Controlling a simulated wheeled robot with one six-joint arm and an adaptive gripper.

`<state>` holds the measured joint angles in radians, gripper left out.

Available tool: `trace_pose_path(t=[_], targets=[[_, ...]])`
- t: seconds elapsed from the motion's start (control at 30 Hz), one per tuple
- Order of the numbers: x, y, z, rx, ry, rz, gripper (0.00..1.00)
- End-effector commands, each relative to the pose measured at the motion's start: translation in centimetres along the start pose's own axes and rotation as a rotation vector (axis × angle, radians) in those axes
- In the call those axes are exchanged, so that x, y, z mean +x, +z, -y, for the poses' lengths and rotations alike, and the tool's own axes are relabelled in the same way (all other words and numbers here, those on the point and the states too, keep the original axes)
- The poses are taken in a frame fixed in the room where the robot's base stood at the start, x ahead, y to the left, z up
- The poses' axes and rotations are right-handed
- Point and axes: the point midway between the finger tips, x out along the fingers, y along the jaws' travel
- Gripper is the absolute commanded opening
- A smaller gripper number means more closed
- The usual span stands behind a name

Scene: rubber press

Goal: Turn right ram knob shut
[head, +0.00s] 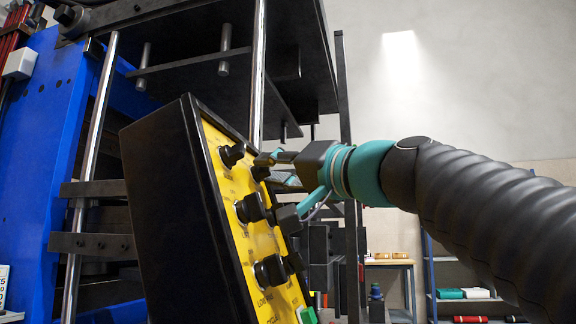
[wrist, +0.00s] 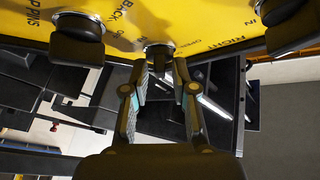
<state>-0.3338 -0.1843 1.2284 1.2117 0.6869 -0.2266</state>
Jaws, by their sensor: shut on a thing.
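The yellow control panel (head: 240,235) faces right on a black tilted box and carries several black knobs. My gripper (head: 272,162) reaches it from the right, at the upper far part of the panel. In the wrist view my gripper (wrist: 160,75) has its two fingers on either side of a dark knob (wrist: 158,55), shut on it. Upside-down lettering beside this knob seems to read RIGHT, so I take it as the right ram knob. In the head view the fingers partly hide it, and its pointer direction cannot be made out.
Neighbouring knobs stand close by: one at the upper near side (head: 232,155), one below it (head: 251,208) and a lower one (head: 270,270). A green button (head: 307,315) is at the bottom. The blue press frame (head: 50,130) stands at left, shelves (head: 465,300) at right.

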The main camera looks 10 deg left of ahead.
Motion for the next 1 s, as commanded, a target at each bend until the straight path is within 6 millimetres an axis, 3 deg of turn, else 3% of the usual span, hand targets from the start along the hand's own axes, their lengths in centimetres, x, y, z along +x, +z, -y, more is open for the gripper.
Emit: trace_pose_path(t=[0.47,0.5,0.53,0.87,1.0], targets=[[0.0,-0.1,0.1,0.012,0.01,-0.004,0.0],[0.0,-0.1,0.1,0.012,0.01,-0.004,0.32],[0.0,-0.1,0.1,0.012,0.009,-0.004,0.36],[-0.2,-0.1,0.0,0.012,0.011,-0.003,0.36],[-1.4,-0.2,0.1,0.011,0.012,-0.004,0.36]])
